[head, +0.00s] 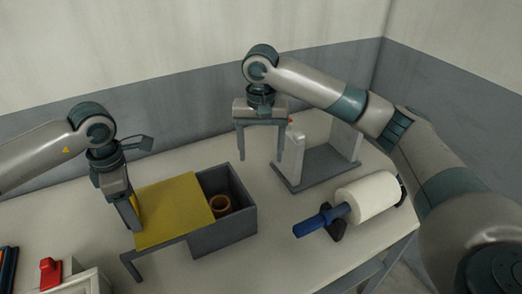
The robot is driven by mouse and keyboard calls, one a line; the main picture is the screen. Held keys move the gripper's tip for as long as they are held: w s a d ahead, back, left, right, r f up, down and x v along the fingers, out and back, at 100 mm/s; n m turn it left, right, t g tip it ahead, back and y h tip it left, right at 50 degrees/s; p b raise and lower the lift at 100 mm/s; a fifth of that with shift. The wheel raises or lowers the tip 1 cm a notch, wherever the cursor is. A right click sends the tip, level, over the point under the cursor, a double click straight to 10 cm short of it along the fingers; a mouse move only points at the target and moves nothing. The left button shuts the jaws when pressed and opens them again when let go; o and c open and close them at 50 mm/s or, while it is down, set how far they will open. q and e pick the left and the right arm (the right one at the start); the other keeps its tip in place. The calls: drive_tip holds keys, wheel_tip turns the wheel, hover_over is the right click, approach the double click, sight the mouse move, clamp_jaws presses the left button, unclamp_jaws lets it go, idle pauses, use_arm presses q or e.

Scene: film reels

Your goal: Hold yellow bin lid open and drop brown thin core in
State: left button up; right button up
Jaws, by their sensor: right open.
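The grey bin (238,229) stands on the table with its right part uncovered. The flat yellow lid (175,212) lies to the left, over the bin's left part and past it onto a grey leg. A brown ring-shaped core (220,204) is inside the bin, in the uncovered part; its lower side is hidden. My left gripper (134,216) is at the lid's left edge, its fingers close together around a small yellow upright part of the lid. My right gripper (261,158) is open and empty, fingers down, behind and to the right of the bin, apart from it.
A grey stand (318,166) with upright ends is right of my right gripper. A white roll (369,197) on a blue-handled spindle (321,219) lies at the right. A red object (50,273) and a rack of dark and blue items (8,266) are front left.

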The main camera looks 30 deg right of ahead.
sight(175, 202)
use_arm(q)
drive_tip(key=shift+w+d+r+b, duration=0.1)
drive_tip(key=shift+d+b, duration=0.75)
drive_tip(key=shift+d, duration=1.3)
drive_tip(key=shift+w+d+r+b, duration=0.1)
drive_tip(key=shift+d+b, duration=0.7)
drive_tip(key=shift+d, duration=2)
drive_tip(key=o, duration=1)
drive_tip(key=shift+o, duration=1.2)
drive_tip(key=shift+s+f, duration=0.1)
drive_tip(key=shift+f, duration=0.05)
drive_tip(key=shift+b, duration=0.3)
drive_tip(key=shift+r, duration=0.45)
wheel_tip(175, 202, up, 17)
drive_tip(key=b, duration=0.4)
drive_tip(key=shift+f, duration=0.2)
